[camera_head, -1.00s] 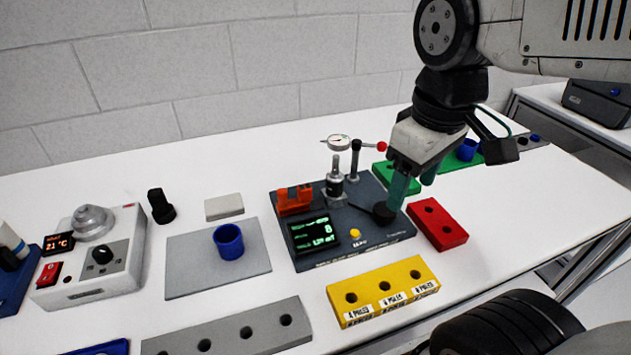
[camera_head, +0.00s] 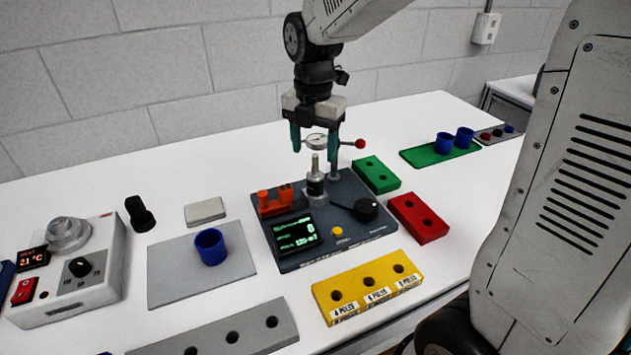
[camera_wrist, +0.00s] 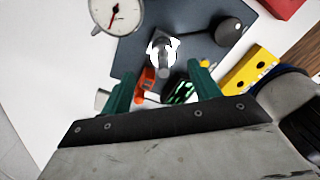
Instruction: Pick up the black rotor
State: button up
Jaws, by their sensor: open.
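No loose part is clearly marked as the black rotor. A silver and black upright part (camera_head: 316,190) stands on the dark tester (camera_head: 345,240); in the wrist view its bright top (camera_wrist: 163,50) shows beyond and between my fingers. A round black knob-like piece (camera_head: 367,208) sits on the tester's right side, also in the wrist view (camera_wrist: 228,32). A separate black stepped cylinder (camera_head: 139,213) stands at the left of the table. My gripper (camera_head: 315,147) is open and empty, pointing down above the tester; in the wrist view its green fingers (camera_wrist: 163,78) are spread apart.
A dial gauge (camera_wrist: 116,14) on a post stands close to my fingers. An orange block (camera_head: 275,201) is on the tester. Yellow (camera_head: 350,295), red (camera_head: 418,218) and green (camera_head: 376,174) hole blocks surround it. A blue cup (camera_head: 210,246) stands on a grey plate (camera_head: 180,272).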

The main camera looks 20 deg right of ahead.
aim_at(315, 178)
jog(key=f, duration=0.5)
jog(key=shift+s+f, duration=0.2)
jog(key=shift+f, duration=0.05)
grip_shut()
jog(key=shift+r, duration=0.1)
